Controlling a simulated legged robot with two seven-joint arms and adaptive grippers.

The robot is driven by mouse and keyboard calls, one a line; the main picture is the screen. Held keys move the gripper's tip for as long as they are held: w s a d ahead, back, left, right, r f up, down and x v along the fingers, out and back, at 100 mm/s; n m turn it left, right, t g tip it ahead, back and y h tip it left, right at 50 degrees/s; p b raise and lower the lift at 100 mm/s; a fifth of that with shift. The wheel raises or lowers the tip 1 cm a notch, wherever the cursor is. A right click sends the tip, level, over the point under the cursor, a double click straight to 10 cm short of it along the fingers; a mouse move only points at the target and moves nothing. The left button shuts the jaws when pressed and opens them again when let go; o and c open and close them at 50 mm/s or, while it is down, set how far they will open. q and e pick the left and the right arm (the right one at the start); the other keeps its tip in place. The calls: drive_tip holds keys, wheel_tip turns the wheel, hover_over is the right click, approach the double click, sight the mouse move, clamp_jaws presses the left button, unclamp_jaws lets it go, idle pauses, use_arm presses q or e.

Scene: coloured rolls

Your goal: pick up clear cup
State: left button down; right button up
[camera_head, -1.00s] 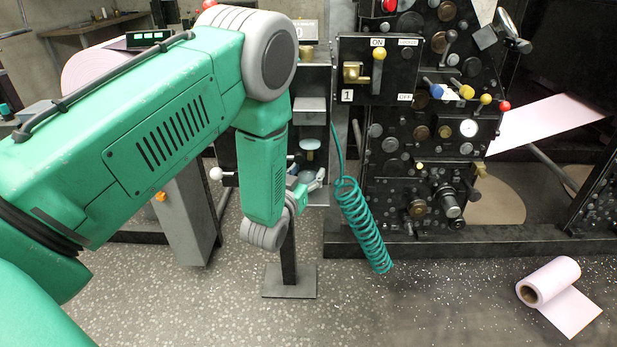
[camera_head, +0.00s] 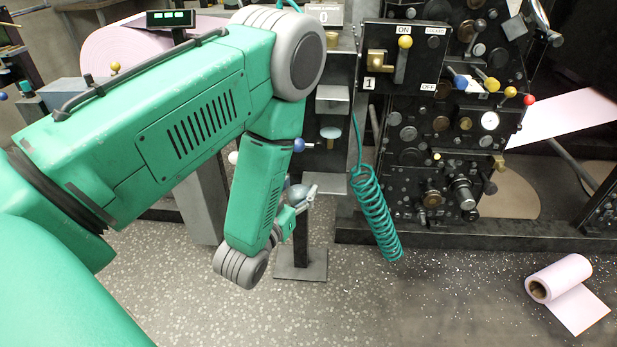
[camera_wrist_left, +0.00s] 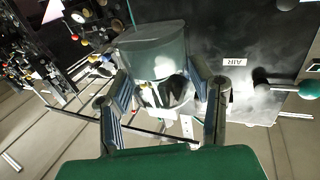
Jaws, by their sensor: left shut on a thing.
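The clear cup (camera_wrist_left: 152,45) shows large in the left wrist view, see-through and greyish, between the two fingers of my left gripper (camera_wrist_left: 165,92). The fingers press on it from both sides. In the head view my left gripper (camera_head: 306,202) is small and partly hidden behind my green forearm, with the greyish cup (camera_head: 296,194) at its fingers, in front of a black stand. My right gripper is in neither view.
A black machine panel (camera_head: 435,165) with knobs and levers stands to the right. A coiled teal hose (camera_head: 376,210) hangs beside the gripper. A pink roll (camera_head: 562,280) lies on the floor at right. A narrow shelf unit (camera_head: 332,150) is close behind the gripper.

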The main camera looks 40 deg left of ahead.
sight(299, 196)
use_arm(q)
drive_tip(key=shift+s+d+f+b, duration=0.1)
drive_tip(key=shift+s+d+b, duration=0.2)
drive_tip(key=shift+s+b, duration=0.3)
drive_tip(key=shift+s+d+b, duration=0.25)
drive_tip(key=shift+s+b, duration=0.1)
drive_tip(key=shift+s, duration=0.3)
drive_tip(key=shift+s+d+b, duration=0.35)
drive_tip(key=shift+s+d, duration=0.1)
drive_tip(key=shift+s, duration=0.25)
drive_tip(key=shift+s+a+b, duration=0.35)
drive_tip(key=shift+s+a, duration=0.05)
drive_tip(key=shift+s, duration=0.15)
drive_tip(key=shift+s, duration=0.1)
